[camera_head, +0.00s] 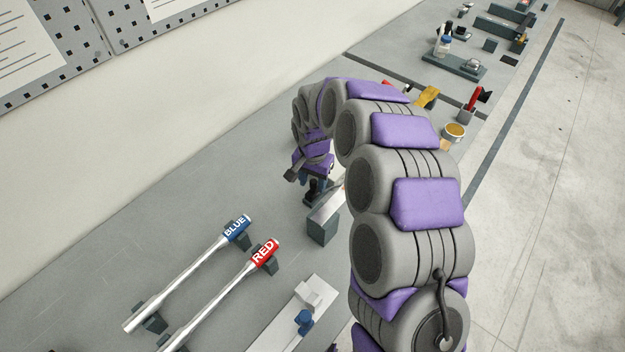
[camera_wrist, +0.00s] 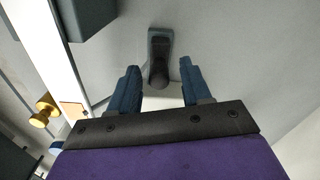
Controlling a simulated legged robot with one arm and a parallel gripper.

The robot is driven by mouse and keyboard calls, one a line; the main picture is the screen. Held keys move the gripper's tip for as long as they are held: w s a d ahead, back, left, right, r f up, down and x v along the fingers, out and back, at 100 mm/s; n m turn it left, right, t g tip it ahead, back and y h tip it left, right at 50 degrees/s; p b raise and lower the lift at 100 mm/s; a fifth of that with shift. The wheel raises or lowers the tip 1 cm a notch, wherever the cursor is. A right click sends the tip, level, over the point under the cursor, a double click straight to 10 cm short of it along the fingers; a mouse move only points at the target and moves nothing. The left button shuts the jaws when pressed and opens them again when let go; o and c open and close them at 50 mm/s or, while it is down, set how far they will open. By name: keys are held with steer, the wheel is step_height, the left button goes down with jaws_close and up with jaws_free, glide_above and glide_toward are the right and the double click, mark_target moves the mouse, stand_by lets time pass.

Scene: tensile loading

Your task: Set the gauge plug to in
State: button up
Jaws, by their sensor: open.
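My gripper (camera_head: 316,184) reaches down over the grey bench, partly hidden by my own arm in the head view. In the wrist view its two blue fingers (camera_wrist: 160,68) are open and spread apart. A dark, narrow piece with a round black knob (camera_wrist: 158,76) appears between the fingers, with a visible gap on each side. I cannot tell for certain whether this is the gauge plug, or whether it stands in or out. A dark piece also shows just below the gripper in the head view, too small to make out.
A dark block (camera_head: 322,230) with a pale metal bar stands close to the gripper. Rods labelled BLUE (camera_head: 236,229) and RED (camera_head: 264,252) lie on holders to the left. A pale plate with a blue knob (camera_head: 304,317) is in front. A brass knob (camera_wrist: 42,110) shows in the wrist view.

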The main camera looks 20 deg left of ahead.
steer(key=shift+c, duration=0.5)
jaws_close()
steer(key=shift+w, duration=0.1)
steer(key=shift+w+d+r+p, duration=0.1)
steer(key=shift+w+d+p, duration=0.2)
steer(key=shift+w, duration=0.25)
steer(key=shift+w+d+f+p, duration=0.15)
steer(key=shift+w+p, duration=0.1)
steer(key=shift+w, duration=0.25)
steer(key=shift+w+d+r+p, duration=0.15)
steer(key=shift+w+d+p, duration=0.15)
steer(key=shift+w, duration=0.25)
steer(key=shift+a, duration=0.1)
steer(key=shift+o, duration=0.5)
jaws_free()
